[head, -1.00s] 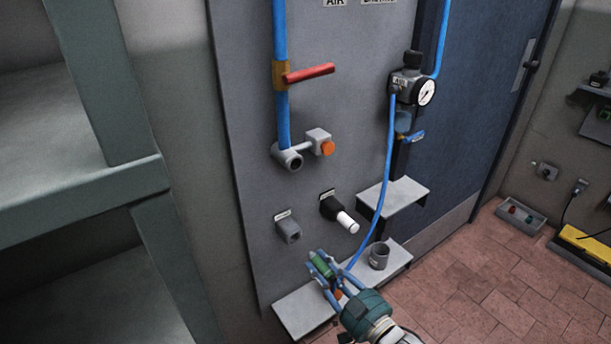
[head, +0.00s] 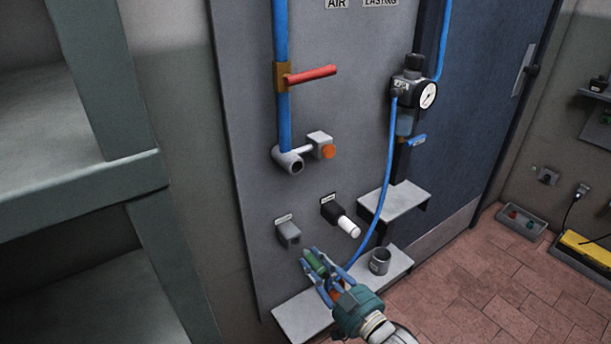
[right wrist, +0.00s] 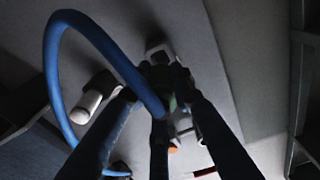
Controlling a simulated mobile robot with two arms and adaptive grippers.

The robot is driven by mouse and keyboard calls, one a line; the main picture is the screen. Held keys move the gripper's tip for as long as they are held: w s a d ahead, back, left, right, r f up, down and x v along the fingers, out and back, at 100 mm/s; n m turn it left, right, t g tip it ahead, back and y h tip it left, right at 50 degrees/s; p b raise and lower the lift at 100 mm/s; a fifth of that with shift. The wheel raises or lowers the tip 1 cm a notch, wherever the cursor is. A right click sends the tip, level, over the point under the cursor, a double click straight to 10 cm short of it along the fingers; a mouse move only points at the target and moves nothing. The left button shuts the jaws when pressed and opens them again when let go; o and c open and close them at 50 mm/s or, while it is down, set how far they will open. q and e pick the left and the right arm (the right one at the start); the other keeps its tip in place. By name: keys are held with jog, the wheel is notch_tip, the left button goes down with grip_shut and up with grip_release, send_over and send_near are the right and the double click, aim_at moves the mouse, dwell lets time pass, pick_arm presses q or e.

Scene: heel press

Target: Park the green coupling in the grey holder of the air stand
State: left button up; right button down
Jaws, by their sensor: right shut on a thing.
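The green coupling (head: 315,263) is in my right gripper (head: 311,261), which is shut on it. A blue hose runs from the coupling's end up to the regulator. The grey holder (head: 288,234), a small square block below a label, sticks out of the grey panel of the air stand (head: 245,130). The coupling is just below and right of the holder in the head view, apart from it there. In the right wrist view the holder's pale rim (right wrist: 160,50) shows just beyond the dark fingertips, and the coupling (right wrist: 168,100) is mostly hidden by them. My left gripper is out of view.
A black holder with a white fitting (head: 348,227) is right of the grey one. A grey cup (head: 380,262) stands on the lower shelf (head: 300,312). The blue hose (head: 385,190) loops close by the gripper. Above are an orange-ended valve (head: 327,150) and red lever (head: 312,74).

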jog(key=shift+b+x, duration=0.4)
jog(key=shift+x, duration=0.75)
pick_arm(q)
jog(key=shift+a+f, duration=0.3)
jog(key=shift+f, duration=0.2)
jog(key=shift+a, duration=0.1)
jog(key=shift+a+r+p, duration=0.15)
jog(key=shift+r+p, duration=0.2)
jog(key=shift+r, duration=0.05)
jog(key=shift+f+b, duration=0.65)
pick_arm(e)
jog(key=shift+x, duration=1.45)
